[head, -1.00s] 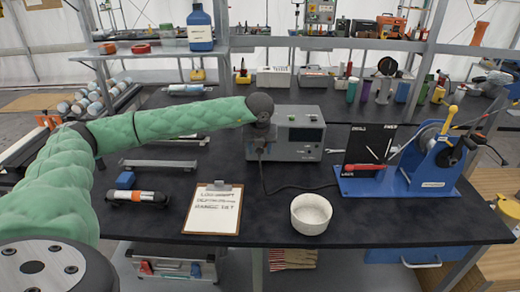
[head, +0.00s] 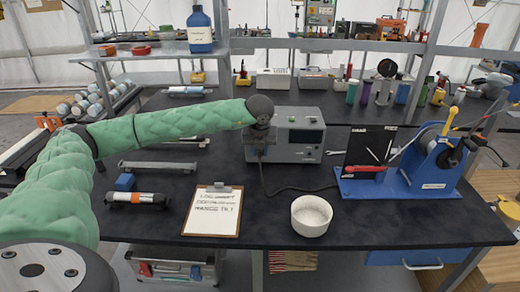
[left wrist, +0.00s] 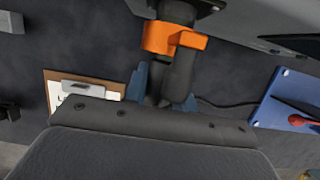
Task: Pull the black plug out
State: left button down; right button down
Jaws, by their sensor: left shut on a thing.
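My left gripper (head: 259,145) is in front of the left part of a grey instrument box (head: 299,138), pointing at its front face. In the left wrist view the two blue-grey fingers (left wrist: 163,88) are shut on the black plug (left wrist: 178,82). An orange collar with a side tab (left wrist: 172,38) lies around black parts between the plug and the instrument. Its exact fit, and how deep the plug sits, I cannot tell. A black cable (head: 290,188) runs from below the gripper to the right across the bench. My right gripper is out of view.
A clipboard (head: 213,211) lies in front of the instrument, with a white bowl (head: 311,216) to its right. A blue-based fixture (head: 400,184) stands on the right. Bare bench lies between the clipboard and the instrument.

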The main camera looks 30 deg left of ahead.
aim_at(260, 155)
pick_arm(q)
jog(key=shift+s, duration=0.15)
jog(key=shift+s+d+b, duration=0.4)
jog(key=shift+s+d, duration=0.1)
jog(key=shift+s, duration=0.2)
jog(key=shift+s+d+b, duration=0.4)
jog(key=shift+s+d, duration=0.05)
jog(key=shift+s, duration=0.25)
